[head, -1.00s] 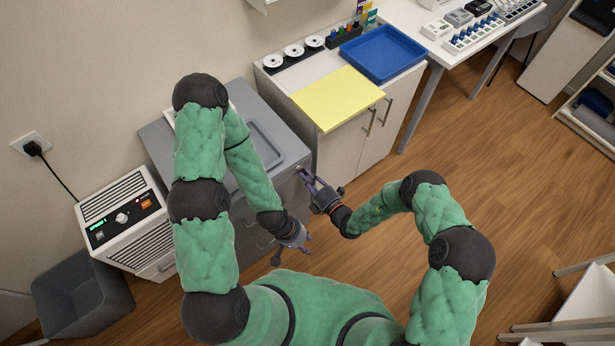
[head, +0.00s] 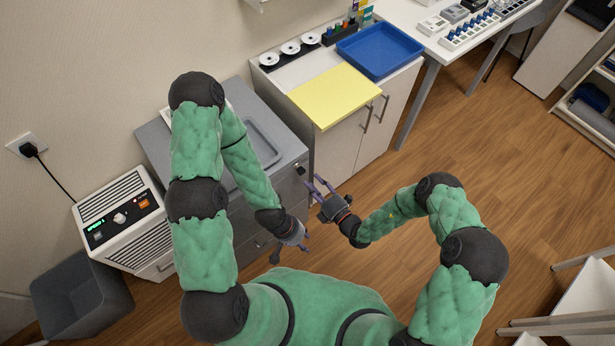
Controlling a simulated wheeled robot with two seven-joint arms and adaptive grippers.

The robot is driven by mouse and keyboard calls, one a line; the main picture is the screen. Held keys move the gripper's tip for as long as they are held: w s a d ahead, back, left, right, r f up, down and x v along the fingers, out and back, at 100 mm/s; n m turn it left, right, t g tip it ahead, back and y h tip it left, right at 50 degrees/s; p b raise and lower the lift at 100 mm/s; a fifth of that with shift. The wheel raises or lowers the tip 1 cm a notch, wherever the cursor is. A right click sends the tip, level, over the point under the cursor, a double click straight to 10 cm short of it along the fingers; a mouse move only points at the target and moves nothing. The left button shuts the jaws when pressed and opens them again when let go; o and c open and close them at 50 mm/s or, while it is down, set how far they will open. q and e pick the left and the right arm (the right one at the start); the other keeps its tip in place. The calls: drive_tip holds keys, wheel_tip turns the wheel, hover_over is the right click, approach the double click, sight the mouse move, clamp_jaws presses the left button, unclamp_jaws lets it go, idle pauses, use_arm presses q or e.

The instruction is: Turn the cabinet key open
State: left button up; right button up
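My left gripper (head: 306,238) hangs lower, in front of the cabinet's drawers. Its fingers are partly hidden, so its opening is unclear.
A white cabinet with a yellow mat (head: 335,95) and a blue tray (head: 380,50) stands to the right of the grey cabinet. A white appliance (head: 122,218) and a grey bin (head: 80,295) stand at left.

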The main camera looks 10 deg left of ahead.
drive_tip(key=v, duration=0.7)
idle(0.5)
